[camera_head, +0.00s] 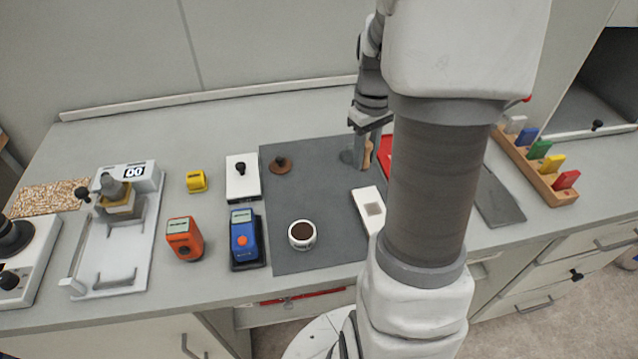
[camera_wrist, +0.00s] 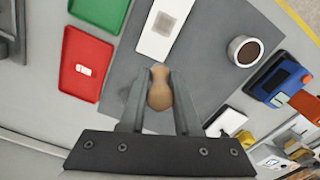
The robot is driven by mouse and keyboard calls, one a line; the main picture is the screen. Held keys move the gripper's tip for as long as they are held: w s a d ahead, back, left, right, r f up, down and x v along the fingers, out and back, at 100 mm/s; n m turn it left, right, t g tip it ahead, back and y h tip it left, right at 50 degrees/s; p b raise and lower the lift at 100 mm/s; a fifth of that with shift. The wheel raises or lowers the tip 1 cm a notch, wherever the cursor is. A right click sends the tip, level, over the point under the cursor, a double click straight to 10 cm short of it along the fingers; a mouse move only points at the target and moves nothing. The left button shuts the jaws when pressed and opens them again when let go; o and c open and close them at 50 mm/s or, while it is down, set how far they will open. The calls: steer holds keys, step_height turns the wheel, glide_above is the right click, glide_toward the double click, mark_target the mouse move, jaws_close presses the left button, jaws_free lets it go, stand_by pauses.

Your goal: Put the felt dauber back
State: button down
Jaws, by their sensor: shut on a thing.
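My gripper (camera_head: 366,150) is shut on a tan, wooden-looking piece, which I take for the felt dauber (camera_head: 367,154). It is above the far right part of the dark grey mat (camera_head: 320,225). In the wrist view the rounded dauber (camera_wrist: 159,88) sits between the two fingers of my gripper (camera_wrist: 160,82). Its felt end cannot be made out. A white block with a grey square patch (camera_head: 369,207) lies nearer on the mat. A white cup of brown stuff (camera_head: 302,235) stands at the mat's near edge. No holder for the dauber can be made out.
A red tray (camera_wrist: 84,62) with a small white piece and a green tray (camera_wrist: 100,10) lie beside the mat. A brown knobbed lid (camera_head: 281,165) is on it. Blue (camera_head: 245,240) and orange (camera_head: 184,239) devices stand left. My arm hides part of the bench.

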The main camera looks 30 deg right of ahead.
steer(key=w+a+f, duration=0.6)
steer(key=w+a, duration=0.1)
steer(key=shift+w, duration=0.15)
steer(key=shift+f, duration=2)
steer(key=shift+f, duration=0.2)
steer(key=c, duration=0.6)
jaws_free()
